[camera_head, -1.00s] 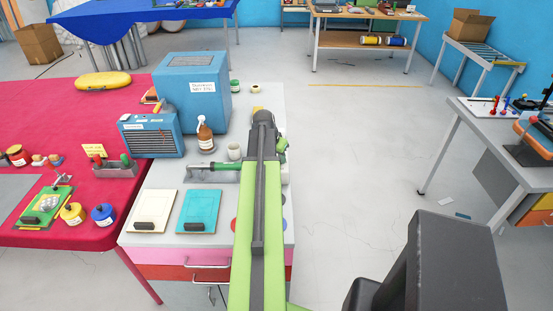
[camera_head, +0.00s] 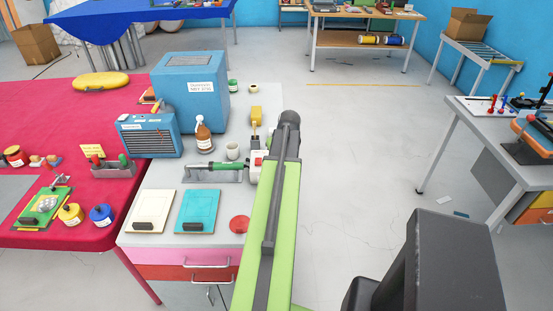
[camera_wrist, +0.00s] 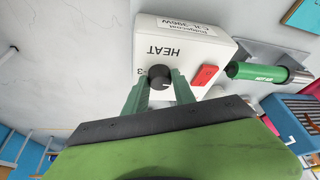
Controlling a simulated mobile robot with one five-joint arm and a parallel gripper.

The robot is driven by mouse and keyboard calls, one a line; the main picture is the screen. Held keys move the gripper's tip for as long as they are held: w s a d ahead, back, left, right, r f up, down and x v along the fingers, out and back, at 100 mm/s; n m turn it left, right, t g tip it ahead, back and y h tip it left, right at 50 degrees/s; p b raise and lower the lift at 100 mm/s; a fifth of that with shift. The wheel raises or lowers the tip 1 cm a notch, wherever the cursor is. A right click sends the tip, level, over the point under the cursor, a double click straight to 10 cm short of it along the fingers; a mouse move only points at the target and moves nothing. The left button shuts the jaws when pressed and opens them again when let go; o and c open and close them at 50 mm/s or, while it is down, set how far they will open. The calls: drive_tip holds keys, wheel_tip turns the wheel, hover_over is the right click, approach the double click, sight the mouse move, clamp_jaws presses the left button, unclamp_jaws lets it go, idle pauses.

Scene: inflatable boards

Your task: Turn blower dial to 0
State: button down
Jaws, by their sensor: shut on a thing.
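A white control box (camera_wrist: 205,55) marked HEAT fills the upper middle of the wrist view, with its lettering upside down. It carries a black round dial (camera_wrist: 159,76) and a red switch (camera_wrist: 205,75). A "3" shows beside the dial; the dial's exact setting cannot be read. My gripper (camera_wrist: 160,88) has its two green fingers on either side of the dial, shut on it. In the head view the box (camera_head: 254,172) shows partly, beside my arm, which hides the dial and my fingers.
A green-handled tool (camera_head: 219,166) lies on a grey holder left of the box. Two boards (camera_head: 198,205) lie in front. Open floor is to the right.

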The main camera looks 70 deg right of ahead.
drive_tip(key=shift+s+d+n+t+y, duration=0.15)
drive_tip(key=shift+n+t+y, duration=0.15)
drive_tip(key=shift+n, duration=0.85)
drive_tip(key=shift+s+d+n+t+y, duration=0.2)
drive_tip(key=shift+n+y, duration=0.1)
drive_tip(key=shift+n, duration=0.85)
drive_tip(key=shift+a, duration=0.1)
drive_tip(key=shift+w, duration=0.1)
drive_tip(key=c, duration=1.1)
unclamp_jaws()
drive_tip(key=shift+o, duration=0.2)
drive_tip(key=p+v, duration=1.6)
drive_tip(key=v, duration=0.1)
drive_tip(key=shift+r, duration=0.25)
